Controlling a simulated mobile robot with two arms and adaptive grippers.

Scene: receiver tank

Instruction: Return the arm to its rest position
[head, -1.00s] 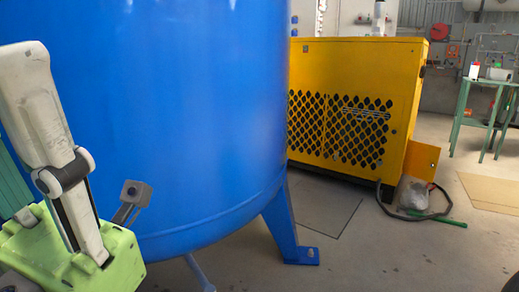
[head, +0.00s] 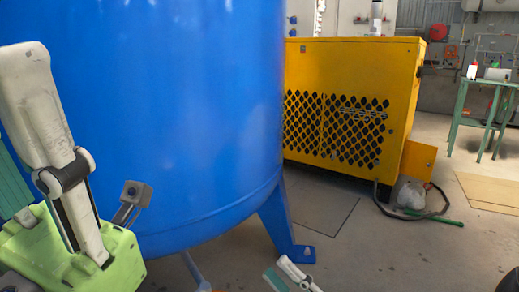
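The end of my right arm, with my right gripper (head: 291,274), shows at the bottom middle of the head view. It is a small white and grey part with a teal-green piece beside it. Most of it is cut off by the lower edge, so I cannot tell whether it is open or shut. Nothing is visibly held in the part that shows. It appears in front of the floor, close to the tank's foot in the picture. White and light-green parts of my own body fill the lower left. My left gripper is not in view.
A large blue tank (head: 190,110) stands close ahead, with a splayed leg (head: 279,225). A hose (head: 432,212) and a green rod (head: 440,219) lie on the floor. A green table (head: 490,112) is at far right. Floor at right is mostly clear.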

